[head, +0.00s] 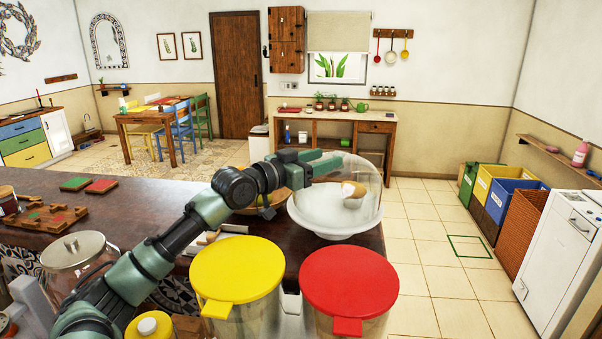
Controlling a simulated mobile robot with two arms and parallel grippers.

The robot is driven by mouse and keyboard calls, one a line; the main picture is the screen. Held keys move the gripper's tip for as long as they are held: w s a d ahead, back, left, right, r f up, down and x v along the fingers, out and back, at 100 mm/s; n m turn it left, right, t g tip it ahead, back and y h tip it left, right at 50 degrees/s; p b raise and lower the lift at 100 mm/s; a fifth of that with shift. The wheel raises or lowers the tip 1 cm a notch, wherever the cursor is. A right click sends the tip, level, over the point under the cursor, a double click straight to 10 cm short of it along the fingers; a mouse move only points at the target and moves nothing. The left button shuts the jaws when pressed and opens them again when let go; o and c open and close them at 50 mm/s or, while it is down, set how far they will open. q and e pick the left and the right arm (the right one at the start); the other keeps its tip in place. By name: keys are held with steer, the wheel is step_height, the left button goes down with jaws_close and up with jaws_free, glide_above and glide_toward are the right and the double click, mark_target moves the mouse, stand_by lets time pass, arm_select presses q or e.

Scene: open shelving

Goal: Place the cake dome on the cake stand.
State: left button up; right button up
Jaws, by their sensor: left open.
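The clear glass cake dome (370,175) is over the white cake stand (318,228) at the right end of the dark counter. Its lower rim looks on or just above the plate; I cannot tell if it touches all around. A small brown-and-white item (354,190) shows through the glass. My left gripper (334,163) is open at the upper left of the dome, with its fingers overlapping the dome's top in the picture. The dome's knob cannot be made out. My right gripper is not in view.
A yellow-lidded bin (238,268) and a red-lidded bin (349,280) stand in front. A glass jar (75,250) and wooden boards (60,214) are on the left of the counter. A tan bowl (258,198) is beside the stand.

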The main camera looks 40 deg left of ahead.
arm_select(q)
steer(key=s+a+b, duration=0.1)
steer(key=s+b, duration=0.3)
steer(key=s, duration=0.4)
steer(key=shift+s+a+b, duration=0.2)
steer(key=shift+a+b, duration=0.1)
steer(key=shift+b, duration=0.05)
